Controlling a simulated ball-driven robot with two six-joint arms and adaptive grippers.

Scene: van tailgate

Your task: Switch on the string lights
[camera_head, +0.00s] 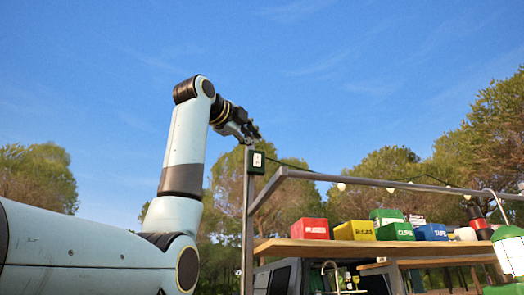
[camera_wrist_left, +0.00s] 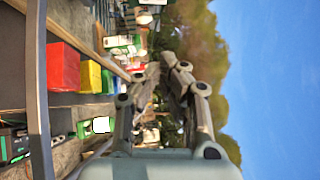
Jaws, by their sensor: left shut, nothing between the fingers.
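A dark green switch box (camera_head: 256,161) with a white switch plate sits at the top of an upright metal post in the head view. The string lights (camera_head: 341,187) hang as pale bulbs on a dark cable along a grey rail running right from near the post; I cannot tell whether they are lit. My left gripper (camera_head: 254,134) is just above the box, its fingers shut and empty. I cannot tell whether it touches the box. In the left wrist view the gripper (camera_wrist_left: 172,72) has its fingers close together. My right gripper is not in view.
A wooden shelf (camera_head: 300,248) carries red (camera_head: 310,229), yellow (camera_head: 356,231), green (camera_head: 396,232) and blue bins (camera_head: 431,233). The grey rail (camera_head: 425,187) crosses in front of and above them. A green and white object (camera_head: 510,251) stands at the right edge. Open sky surrounds my upper arm.

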